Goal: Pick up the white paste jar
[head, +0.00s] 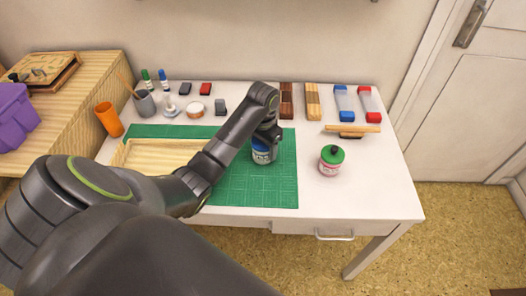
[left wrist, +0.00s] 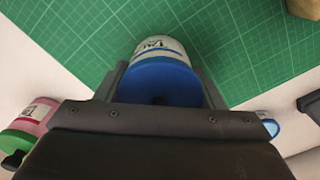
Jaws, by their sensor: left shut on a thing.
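The white paste jar (head: 262,157), with a blue lid and a white and blue label, is upright over the green cutting mat (head: 230,192). My left gripper (head: 266,137) comes down on it from above and is shut on it. In the left wrist view the jar (left wrist: 160,82) sits between the two fingers (left wrist: 160,90), blue lid toward the camera. The arm covers part of the lid in the head view. I cannot tell whether its base touches the mat. My right gripper is not in view.
A pink-labelled jar with a green lid (head: 331,159) stands to the right, off the mat. A wooden tray (head: 150,154) lies at the mat's left. The front right of the table is clear.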

